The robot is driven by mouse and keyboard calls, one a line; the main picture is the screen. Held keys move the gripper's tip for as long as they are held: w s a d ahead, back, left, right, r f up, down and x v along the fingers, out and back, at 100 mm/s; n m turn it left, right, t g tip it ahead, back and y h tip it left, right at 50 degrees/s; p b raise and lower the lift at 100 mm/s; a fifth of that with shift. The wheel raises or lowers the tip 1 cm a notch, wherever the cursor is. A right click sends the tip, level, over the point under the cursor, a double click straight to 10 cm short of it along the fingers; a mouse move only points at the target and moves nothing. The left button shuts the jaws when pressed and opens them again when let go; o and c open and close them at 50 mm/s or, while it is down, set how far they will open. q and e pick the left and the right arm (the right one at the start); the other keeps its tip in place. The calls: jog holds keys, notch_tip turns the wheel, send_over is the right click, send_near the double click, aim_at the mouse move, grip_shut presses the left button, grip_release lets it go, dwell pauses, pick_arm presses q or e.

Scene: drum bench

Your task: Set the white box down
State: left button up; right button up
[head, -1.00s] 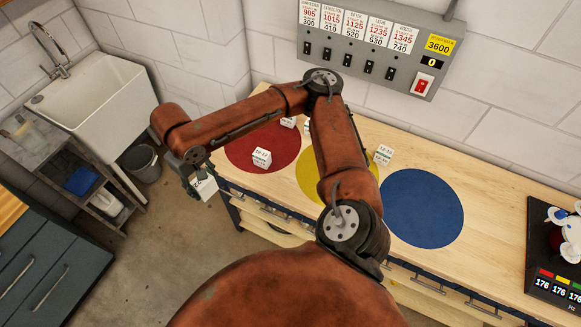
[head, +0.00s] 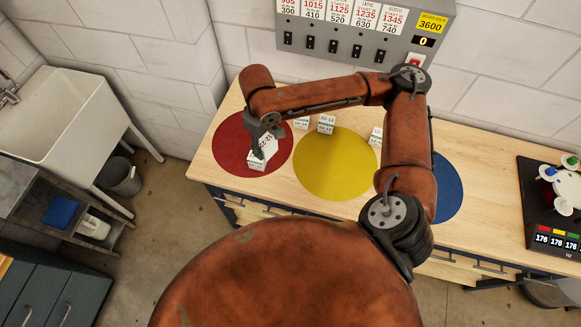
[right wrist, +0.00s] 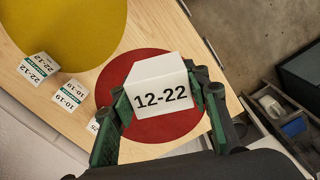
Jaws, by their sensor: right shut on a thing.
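My right gripper (head: 265,133) is shut on a white box (head: 269,146), over the red circle (head: 228,137) on the bench. In the right wrist view the gripper's green-padded fingers (right wrist: 160,104) press on both sides of this box (right wrist: 160,82), which is labelled 12-22. The box appears tilted in the head view. The held box hides most of the red circle's middle in the wrist view. My left gripper is not in view.
White boxes (head: 302,123) and (head: 326,123) stand near the wall, another (head: 376,135) near my arm. The yellow circle (head: 335,165) looks clear; the blue circle (head: 447,185) is partly hidden. A device with coloured knobs (head: 550,210) stands at the right.

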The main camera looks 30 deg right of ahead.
jog(key=s+d+f+n+p, duration=0.25)
jog(key=s+n+p, duration=0.45)
jog(key=n, duration=0.4)
jog(key=s+d+f+n+p, duration=0.25)
jog(key=s+n+p, duration=0.25)
jog(key=s+n, duration=0.5)
jog(key=shift+n, duration=0.8)
jog(key=w+f+b, duration=0.1)
jog(key=w+f, duration=0.1)
jog(key=w, duration=0.2)
jog(key=w+f+b, duration=0.1)
jog(key=w+f, duration=0.2)
jog(key=w, duration=0.2)
jog(key=w+f+b, duration=0.1)
jog(key=w+f, duration=0.1)
jog(key=w, duration=0.3)
jog(key=shift+w+d+f, duration=0.1)
jog(key=shift+w+f, duration=0.15)
jog(key=shift+f, duration=0.15)
jog(key=shift+w+f, duration=0.4)
jog(key=shift+f, duration=0.15)
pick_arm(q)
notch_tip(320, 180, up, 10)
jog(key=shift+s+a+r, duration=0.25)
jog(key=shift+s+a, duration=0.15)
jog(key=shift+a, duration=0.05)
pick_arm(e)
jog(key=shift+f, duration=1.6)
